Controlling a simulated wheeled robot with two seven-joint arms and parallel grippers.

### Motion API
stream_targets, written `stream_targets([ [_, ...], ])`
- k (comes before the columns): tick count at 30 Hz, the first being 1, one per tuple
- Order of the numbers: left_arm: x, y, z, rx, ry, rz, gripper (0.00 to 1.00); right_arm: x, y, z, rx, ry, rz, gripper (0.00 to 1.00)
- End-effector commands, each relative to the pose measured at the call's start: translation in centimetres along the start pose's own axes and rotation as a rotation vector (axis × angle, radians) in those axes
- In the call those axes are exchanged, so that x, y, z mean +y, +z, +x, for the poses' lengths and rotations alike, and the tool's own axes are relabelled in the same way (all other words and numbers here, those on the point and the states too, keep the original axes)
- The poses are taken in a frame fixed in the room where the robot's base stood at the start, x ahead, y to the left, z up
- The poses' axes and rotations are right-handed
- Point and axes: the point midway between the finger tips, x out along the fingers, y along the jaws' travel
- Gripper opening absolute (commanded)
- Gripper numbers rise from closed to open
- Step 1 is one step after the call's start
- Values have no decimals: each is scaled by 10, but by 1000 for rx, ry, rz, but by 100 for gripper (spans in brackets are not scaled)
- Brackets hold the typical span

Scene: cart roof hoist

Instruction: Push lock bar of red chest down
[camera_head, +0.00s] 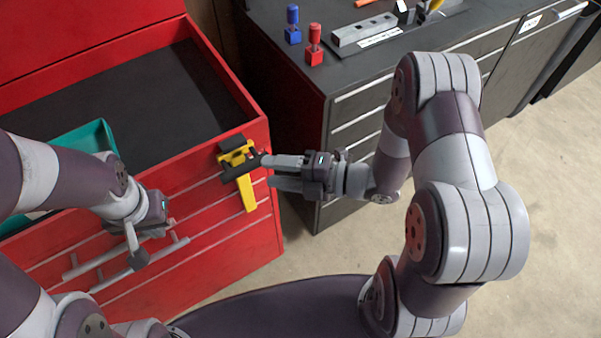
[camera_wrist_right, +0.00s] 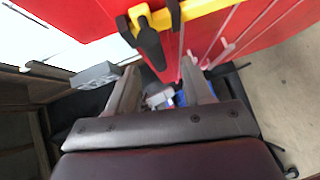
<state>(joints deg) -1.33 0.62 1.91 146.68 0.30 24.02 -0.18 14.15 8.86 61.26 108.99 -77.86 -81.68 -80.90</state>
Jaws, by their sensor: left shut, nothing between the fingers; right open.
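The red chest (camera_head: 190,170) stands at the left with its lid up. A yellow lock bar (camera_head: 247,193) hangs on its front face near the right corner, below a black and yellow latch (camera_head: 236,153). My right gripper (camera_head: 268,171) is open and empty, its fingers pointing left just right of the latch; I cannot tell whether they touch it. In the right wrist view, yellow lock parts (camera_wrist_right: 205,9) and a black lever (camera_wrist_right: 151,45) show beyond the open fingers (camera_wrist_right: 160,75). My left gripper (camera_head: 139,259) is shut and empty, in front of the chest's drawer handles.
A teal tray (camera_head: 88,138) sits at the chest's left, partly behind my left arm. A dark cabinet (camera_head: 345,75) stands at the right, carrying a blue item (camera_head: 293,27), a red item (camera_head: 314,48) and a grey block (camera_head: 365,30). Open floor (camera_head: 545,190) lies at the right.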

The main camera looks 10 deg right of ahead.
Motion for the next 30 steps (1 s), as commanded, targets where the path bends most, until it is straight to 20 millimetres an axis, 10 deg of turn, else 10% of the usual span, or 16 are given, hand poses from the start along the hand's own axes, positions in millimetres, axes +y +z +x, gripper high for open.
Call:
stream_targets([
  [9, 0, 1, 5, 0, 0, 0, 0, -1, 0, -57, -2, -2, 0, 50],
  [30, 0, 1, 5, 0, 0, 0, 0, -20, 9, -62, -54, -92, 153, 50],
])
